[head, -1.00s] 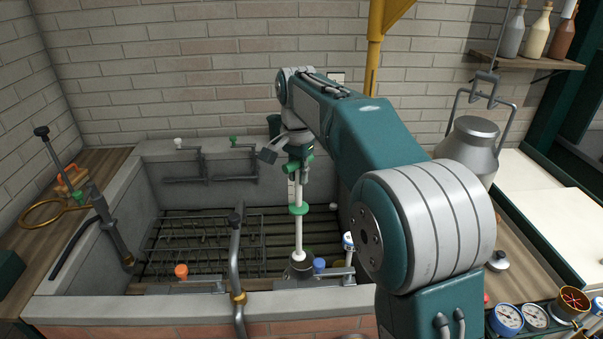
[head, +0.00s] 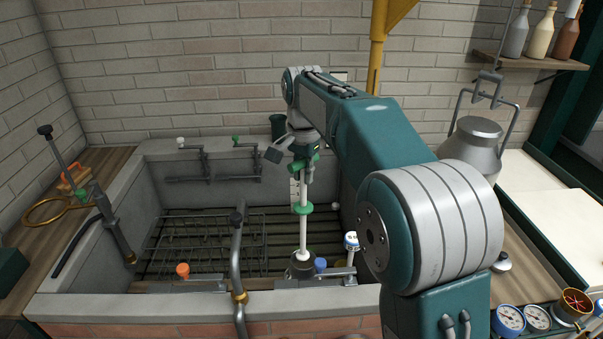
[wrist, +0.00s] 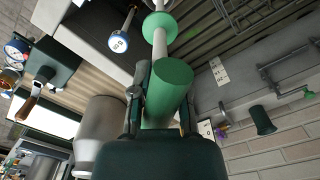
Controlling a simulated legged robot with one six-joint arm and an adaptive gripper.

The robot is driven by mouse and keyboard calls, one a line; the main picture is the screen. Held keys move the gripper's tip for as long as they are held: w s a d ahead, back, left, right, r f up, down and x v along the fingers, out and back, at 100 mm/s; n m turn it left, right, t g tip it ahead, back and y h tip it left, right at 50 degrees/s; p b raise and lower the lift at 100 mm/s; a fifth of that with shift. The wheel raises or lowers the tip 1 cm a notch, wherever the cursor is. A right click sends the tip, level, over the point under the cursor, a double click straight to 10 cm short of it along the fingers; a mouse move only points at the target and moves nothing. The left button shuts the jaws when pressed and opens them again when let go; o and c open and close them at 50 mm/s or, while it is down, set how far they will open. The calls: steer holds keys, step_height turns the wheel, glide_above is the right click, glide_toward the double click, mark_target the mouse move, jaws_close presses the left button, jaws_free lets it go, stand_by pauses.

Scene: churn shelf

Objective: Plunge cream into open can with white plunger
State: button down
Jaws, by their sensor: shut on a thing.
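The white plunger (head: 303,230) stands nearly upright in the head view, with a green disc partway down its rod. My gripper (head: 302,172) is shut on the plunger's green handle, which fills the space between the fingers in the wrist view (wrist: 168,85). The rod's lower end meets a dark grey, round can-like piece (head: 302,267) at the front of the sink. I cannot tell how deep the rod sits in it. A metal can (head: 474,148) with a tall handle stands at the right, with a rounded top.
The stone sink (head: 80,275) holds a wire rack (head: 205,240). A curved metal pipe (head: 237,255) rises at its front, left of the plunger. An orange cap (head: 183,271) and a blue cap (head: 320,264) sit near the front rim. Gauges (head: 510,319) stand at the lower right.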

step_height(320, 180, down, 9)
steer(key=shift+d, duration=0.2)
stand_by(1.3)
glide_toward(303, 253)
steer(key=shift+w+d+f, duration=0.1)
steer(key=shift+w+f, duration=0.05)
steer(key=shift+w, duration=0.2)
stand_by(0.7)
steer(key=shift+f, duration=0.15)
steer(key=shift+f, duration=3)
steer(key=shift+r, duration=0.1)
steer(key=shift+r, duration=3.05)
steer(key=shift+f, duration=0.1)
